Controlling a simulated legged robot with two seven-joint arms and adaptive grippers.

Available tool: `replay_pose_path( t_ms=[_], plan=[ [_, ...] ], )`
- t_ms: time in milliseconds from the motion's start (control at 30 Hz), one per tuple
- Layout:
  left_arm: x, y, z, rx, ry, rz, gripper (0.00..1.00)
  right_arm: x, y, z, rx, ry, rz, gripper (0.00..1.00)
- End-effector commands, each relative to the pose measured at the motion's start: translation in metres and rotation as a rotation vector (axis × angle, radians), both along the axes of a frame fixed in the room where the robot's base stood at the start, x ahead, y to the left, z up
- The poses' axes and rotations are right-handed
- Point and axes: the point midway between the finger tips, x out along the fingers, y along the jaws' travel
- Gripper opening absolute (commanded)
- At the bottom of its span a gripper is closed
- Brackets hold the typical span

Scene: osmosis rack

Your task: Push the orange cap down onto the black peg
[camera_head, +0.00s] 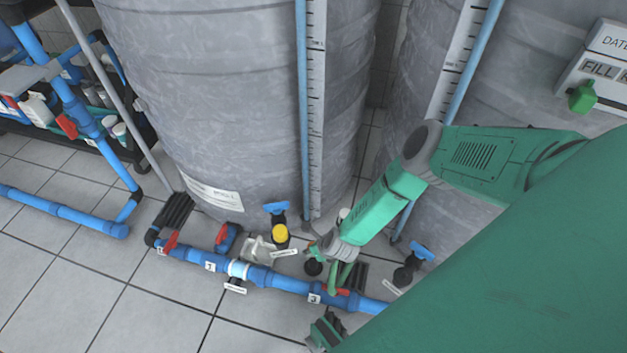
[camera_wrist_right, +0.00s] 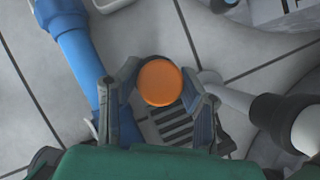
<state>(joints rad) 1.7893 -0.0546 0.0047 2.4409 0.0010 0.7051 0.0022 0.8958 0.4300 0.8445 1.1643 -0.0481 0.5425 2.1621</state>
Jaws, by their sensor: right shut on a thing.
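The round orange cap (camera_wrist_right: 160,83) shows from above in the right wrist view. My right gripper (camera_wrist_right: 161,90) is shut on it, with one finger against each side. In the head view my right gripper (camera_head: 338,274) reaches down close to the blue floor pipe; the cap cannot be made out there. The black peg cannot be made out in the wrist view, where the cap covers whatever is under it. A dark round piece (camera_head: 313,267) shows beside the gripper in the head view; I cannot tell whether it is the peg.
A blue pipe (camera_head: 200,256) with red-handled valves runs along the tiled floor, and also shows in the wrist view (camera_wrist_right: 78,65). Large grey tanks (camera_head: 235,90) stand behind. Dark slats (camera_wrist_right: 172,122) lie below the cap.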

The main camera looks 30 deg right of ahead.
Motion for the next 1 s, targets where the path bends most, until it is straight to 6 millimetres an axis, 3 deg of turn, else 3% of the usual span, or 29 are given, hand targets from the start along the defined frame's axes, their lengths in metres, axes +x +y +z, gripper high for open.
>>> replay_pose_path(
  t_ms=[867,900,933,1000],
  plan=[
    [0.0000,0.0000,-0.0087,0.000,0.000,0.000,0.58,0.0002,-0.0001,-0.0074,0.000,0.000,-0.001,0.18],
    [0.0000,0.0000,-0.0082,0.000,0.000,0.000,0.58,0.0003,-0.0001,-0.0067,0.000,0.000,0.000,0.44],
    [0.0000,0.0000,-0.0080,0.000,0.000,0.000,0.58,0.0003,-0.0001,-0.0065,0.000,0.000,0.000,0.55],
    [0.0000,0.0000,-0.0079,0.000,0.000,0.000,0.58,0.0002,0.0000,-0.0064,0.000,0.000,0.000,0.58]
  ],
)
